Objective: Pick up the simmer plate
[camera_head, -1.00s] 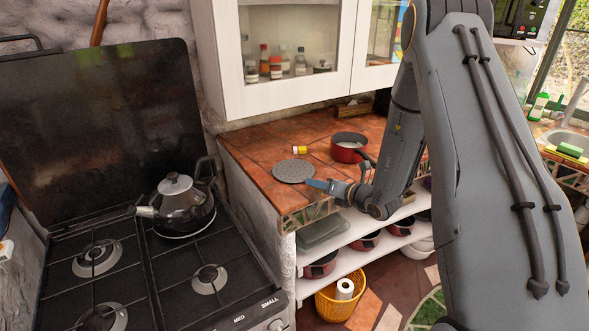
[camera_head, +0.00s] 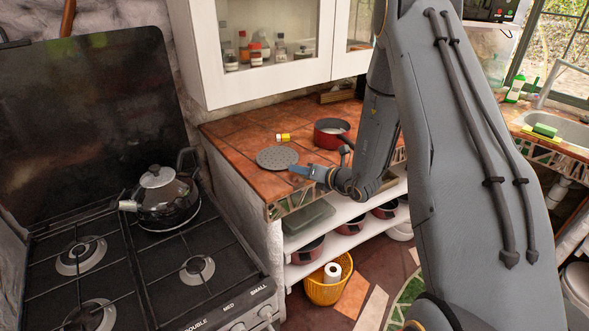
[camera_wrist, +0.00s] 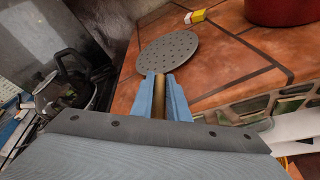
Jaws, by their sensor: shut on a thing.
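The simmer plate (camera_head: 277,158) is a flat grey disc with many small holes, over the tiled counter near its front left corner. It also shows in the wrist view (camera_wrist: 168,52), level, with a brass-coloured handle (camera_wrist: 158,103) pointing back towards me. My gripper (camera_head: 300,171) is at the counter's front edge. In the wrist view its blue fingers (camera_wrist: 160,82) stand on both sides of the handle and are shut on it. The plate looks flat on the counter or barely above it; I cannot tell which.
A kettle (camera_head: 160,197) sits on the black stove (camera_head: 140,270) at left. A white wall cabinet (camera_head: 225,95) hangs above the counter. Shelves with pots lie below it.

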